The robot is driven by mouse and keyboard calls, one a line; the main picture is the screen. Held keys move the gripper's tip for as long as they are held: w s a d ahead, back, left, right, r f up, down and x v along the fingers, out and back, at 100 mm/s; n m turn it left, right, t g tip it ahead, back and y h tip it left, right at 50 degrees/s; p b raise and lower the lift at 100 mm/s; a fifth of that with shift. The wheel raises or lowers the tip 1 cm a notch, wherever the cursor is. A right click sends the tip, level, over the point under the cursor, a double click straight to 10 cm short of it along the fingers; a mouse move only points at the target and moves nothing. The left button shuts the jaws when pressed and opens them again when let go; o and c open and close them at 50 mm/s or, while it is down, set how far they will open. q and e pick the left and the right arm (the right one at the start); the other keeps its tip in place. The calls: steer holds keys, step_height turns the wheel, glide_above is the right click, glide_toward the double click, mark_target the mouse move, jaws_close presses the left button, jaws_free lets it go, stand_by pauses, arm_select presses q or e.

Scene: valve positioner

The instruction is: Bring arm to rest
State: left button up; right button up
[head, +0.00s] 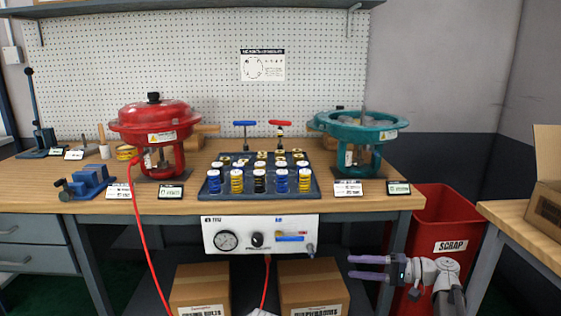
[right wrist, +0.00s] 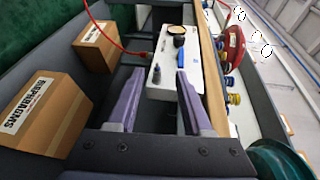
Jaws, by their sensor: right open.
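My right gripper (head: 368,267) is at the lower right of the head view, in front of the bench and below the tabletop. Its two purple fingers are apart with nothing between them. In the right wrist view the same open fingers (right wrist: 155,105) point toward the white gauge panel (right wrist: 172,60), and they appear apart from it. My left gripper is in neither view.
On the bench (head: 320,204) stand a red actuator (head: 157,125), a teal actuator (head: 358,132) and a tray (head: 213,190) of springs. A red scrap bin (head: 440,215) is beside my right arm. Boxes (head: 313,285) sit below; a red hose (head: 142,235) hangs in front.

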steer(key=s+a+f+n+g+h, duration=0.1)
steer(key=s+a+f+g+h, duration=0.2)
steer(key=s+a+f, duration=0.3)
steer(key=s+a+f+n+g+h, duration=0.25)
steer(key=a+f, duration=0.35)
steer(key=a, duration=0.3)
steer(key=s+f+n+h+p, duration=0.1)
steer(key=s+f+n+h, duration=0.4)
steer(key=s+h, duration=0.75)
step_height(320, 180, up, 37)
steer(key=m+y+p, duration=0.1)
steer(key=p, duration=3.7)
steer(key=shift+a, duration=0.25)
steer(key=shift+t, duration=0.25)
